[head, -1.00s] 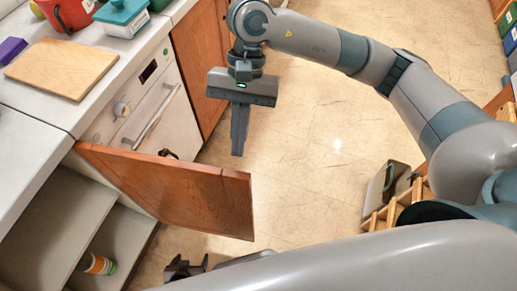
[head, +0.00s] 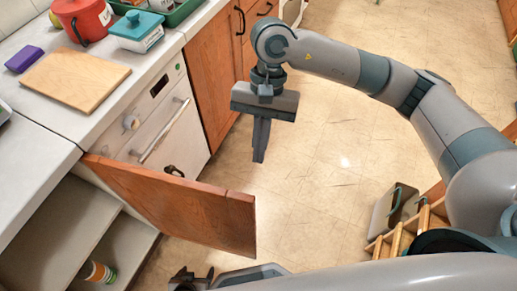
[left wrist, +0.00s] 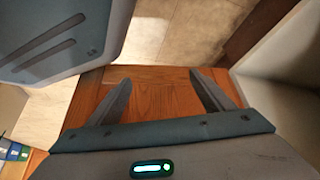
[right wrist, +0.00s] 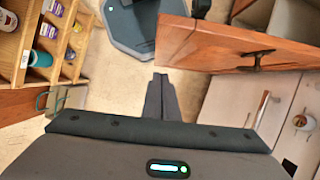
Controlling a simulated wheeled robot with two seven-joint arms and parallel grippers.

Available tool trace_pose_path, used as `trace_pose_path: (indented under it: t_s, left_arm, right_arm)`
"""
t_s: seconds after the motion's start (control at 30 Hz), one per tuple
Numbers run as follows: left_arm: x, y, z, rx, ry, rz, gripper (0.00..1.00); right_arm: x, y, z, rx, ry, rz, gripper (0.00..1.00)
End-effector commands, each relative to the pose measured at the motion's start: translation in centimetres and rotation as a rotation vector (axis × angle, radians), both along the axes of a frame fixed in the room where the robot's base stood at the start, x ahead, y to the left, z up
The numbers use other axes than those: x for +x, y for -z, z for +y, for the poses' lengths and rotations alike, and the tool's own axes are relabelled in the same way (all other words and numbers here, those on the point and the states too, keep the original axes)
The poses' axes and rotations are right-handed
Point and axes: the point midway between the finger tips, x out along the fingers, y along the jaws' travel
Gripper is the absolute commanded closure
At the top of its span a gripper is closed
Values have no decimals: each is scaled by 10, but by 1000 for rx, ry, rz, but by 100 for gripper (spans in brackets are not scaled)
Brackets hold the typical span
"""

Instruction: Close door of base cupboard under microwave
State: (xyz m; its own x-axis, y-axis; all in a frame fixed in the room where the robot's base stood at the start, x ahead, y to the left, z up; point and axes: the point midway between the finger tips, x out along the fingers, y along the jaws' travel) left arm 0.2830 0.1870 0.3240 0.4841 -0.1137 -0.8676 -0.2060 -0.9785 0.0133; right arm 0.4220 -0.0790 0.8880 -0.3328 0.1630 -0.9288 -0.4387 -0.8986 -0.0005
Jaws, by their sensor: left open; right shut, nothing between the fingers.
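The wooden cupboard door (head: 175,205) stands wide open in the head view, swung out from the white base cupboard (head: 60,225) at the lower left. Its handle (right wrist: 262,58) shows in the right wrist view. No microwave is in view. My left gripper (head: 190,280) is at the bottom edge of the head view, just below the door's free end. In the left wrist view its fingers (left wrist: 160,80) are open in front of a wooden panel (left wrist: 150,98); contact cannot be told. My right gripper (head: 260,150) is shut and empty, beyond the door; its fingers also show in the right wrist view (right wrist: 160,85).
A can (head: 99,272) lies inside the cupboard. A white dishwasher-like front (head: 165,125) with a bar handle is beside it. A cutting board (head: 75,80) lies on the counter. A wooden rack (head: 395,240) stands at right. The floor (head: 330,190) between is clear.

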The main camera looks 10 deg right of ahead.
Motion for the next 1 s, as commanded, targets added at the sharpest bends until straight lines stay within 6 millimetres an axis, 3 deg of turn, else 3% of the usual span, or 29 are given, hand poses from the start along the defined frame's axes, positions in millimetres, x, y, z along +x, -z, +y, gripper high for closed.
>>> trace_pose_path:
  t_s: [0.47,0.6,1.0]
  left_arm:
    - [13,-23,-21,-45,17,-135,26]
    - [-2,-22,-19,-41,22,-122,26]
    - [-33,-3,-4,-13,20,-34,26]
  right_arm:
    - [-29,73,13,-1,1,7,100]
    - [-50,71,24,2,-4,3,100]
    - [-64,76,31,0,-1,1,100]
